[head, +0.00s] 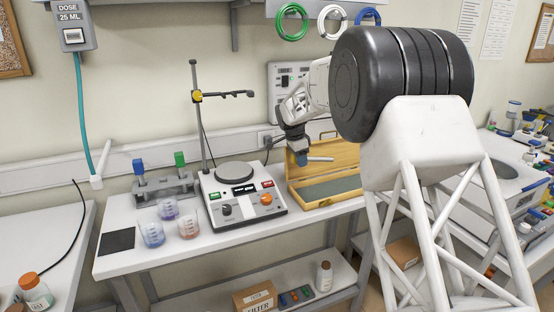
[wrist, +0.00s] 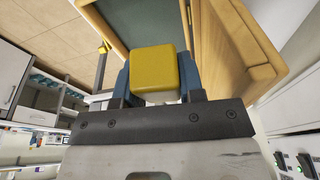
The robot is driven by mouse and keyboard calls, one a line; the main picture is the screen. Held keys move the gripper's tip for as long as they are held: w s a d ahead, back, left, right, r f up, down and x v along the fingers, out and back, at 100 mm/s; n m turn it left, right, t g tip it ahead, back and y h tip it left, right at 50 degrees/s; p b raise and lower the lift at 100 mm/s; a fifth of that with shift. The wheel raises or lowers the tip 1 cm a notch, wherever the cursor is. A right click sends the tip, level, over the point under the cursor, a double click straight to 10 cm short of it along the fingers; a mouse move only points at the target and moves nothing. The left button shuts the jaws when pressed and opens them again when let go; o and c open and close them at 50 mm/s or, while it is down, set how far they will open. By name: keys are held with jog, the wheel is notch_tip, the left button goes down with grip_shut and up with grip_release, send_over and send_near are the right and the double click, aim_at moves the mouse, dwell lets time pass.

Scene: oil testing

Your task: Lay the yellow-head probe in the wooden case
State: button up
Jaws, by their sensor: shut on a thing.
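The yellow-head probe shows in the wrist view as a yellow block (wrist: 153,68) clamped between my gripper's blue fingers (wrist: 157,90). My gripper (head: 302,158) is over the left part of the open wooden case (head: 322,204) in the head view. A thin grey rod (head: 320,159) sticks out to the right of the fingers, likely the probe's shaft; the yellow head is hidden there. The case has a grey-green lining and its lid stands up at the back. Its wooden edge (wrist: 240,45) fills the upper right of the wrist view.
A hotplate (head: 240,205) with a stand and clamp (head: 225,95) is left of the case.

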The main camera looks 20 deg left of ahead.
jog(key=n+t+h, duration=0.1)
jog(key=t, duration=0.1)
send_over(329, 191)
jog(key=shift+s+a, duration=0.1)
jog(key=shift+a, duration=0.1)
jog(key=shift+f, duration=0.25)
jog(key=shift+f, duration=6.15)
jog(key=shift+s+f+g, duration=0.1)
jog(key=shift+f+g, duration=0.2)
jog(key=o, duration=1)
jog(key=shift+f, duration=0.2)
jog(key=shift+c, duration=0.2)
jog(key=shift+o, duration=0.3)
jog(key=shift+s+f, duration=0.1)
jog(key=shift+d, duration=0.1)
jog(key=shift+w+v, duration=0.15)
jog(key=shift+v, duration=2.15)
jog(key=shift+w+v, duration=0.2)
jog(key=shift+v, duration=2.15)
